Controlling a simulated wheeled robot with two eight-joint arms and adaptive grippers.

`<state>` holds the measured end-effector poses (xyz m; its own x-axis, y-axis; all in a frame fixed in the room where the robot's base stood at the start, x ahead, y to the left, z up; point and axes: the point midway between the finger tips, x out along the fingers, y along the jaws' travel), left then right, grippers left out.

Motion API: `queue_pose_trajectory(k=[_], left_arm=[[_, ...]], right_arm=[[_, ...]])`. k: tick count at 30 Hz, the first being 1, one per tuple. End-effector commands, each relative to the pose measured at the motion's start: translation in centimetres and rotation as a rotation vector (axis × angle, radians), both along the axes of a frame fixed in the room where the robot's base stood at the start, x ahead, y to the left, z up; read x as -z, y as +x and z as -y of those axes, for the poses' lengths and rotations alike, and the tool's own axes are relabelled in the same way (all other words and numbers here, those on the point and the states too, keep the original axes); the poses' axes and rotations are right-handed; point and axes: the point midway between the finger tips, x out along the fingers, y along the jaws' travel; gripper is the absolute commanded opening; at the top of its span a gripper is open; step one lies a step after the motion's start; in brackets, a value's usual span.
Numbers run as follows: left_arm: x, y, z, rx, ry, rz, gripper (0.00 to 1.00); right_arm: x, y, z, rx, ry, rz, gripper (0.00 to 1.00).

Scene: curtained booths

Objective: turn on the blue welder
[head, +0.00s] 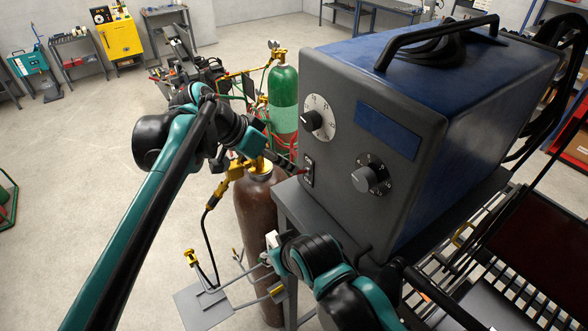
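The blue welder (465,105) stands at the right with its dark grey front panel facing left. The panel has an upper dial (312,120), a lower dial (368,180) and a small black power switch (308,171) near its lower left edge. My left gripper (294,170) reaches in from the left. Its fingers look together as one narrow dark shape, with the tip at or just beside the switch; I cannot tell whether they touch. The switch's position is too small to read. My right gripper (272,256) is low in front of the welder, its fingers unclear.
The welder rests on a grey metal cart (292,205). A brown gas cylinder (257,215) and a green cylinder (284,90) stand close to its left. A yellow machine (117,35) and a teal machine (30,62) are far back. Open floor lies at the left.

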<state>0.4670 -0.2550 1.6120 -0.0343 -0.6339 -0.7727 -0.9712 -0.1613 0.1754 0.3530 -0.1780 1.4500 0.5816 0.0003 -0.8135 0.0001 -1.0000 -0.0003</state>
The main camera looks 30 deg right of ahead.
Motion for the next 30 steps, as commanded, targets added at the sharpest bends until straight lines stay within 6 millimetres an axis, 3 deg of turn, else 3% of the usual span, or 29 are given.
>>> queue_pose_trajectory(k=[6,12,26,30], left_arm=[[-3.2,0.2,-2.7,-0.002,0.000,-0.001,0.31],[-4.4,0.2,-3.7,-0.001,0.000,-0.001,0.31],[-4.5,0.2,-3.7,-0.001,0.000,-0.001,0.31],[-2.8,0.3,-4.8,-0.034,0.010,-0.001,0.31]], right_arm=[[0.0,0.0,0.0,0.000,0.000,0.000,0.40],[0.0,0.0,0.0,0.000,0.000,0.000,0.40],[0.0,0.0,0.0,0.000,0.000,0.000,0.40],[1.4,0.0,0.0,0.000,0.000,0.000,0.40]])
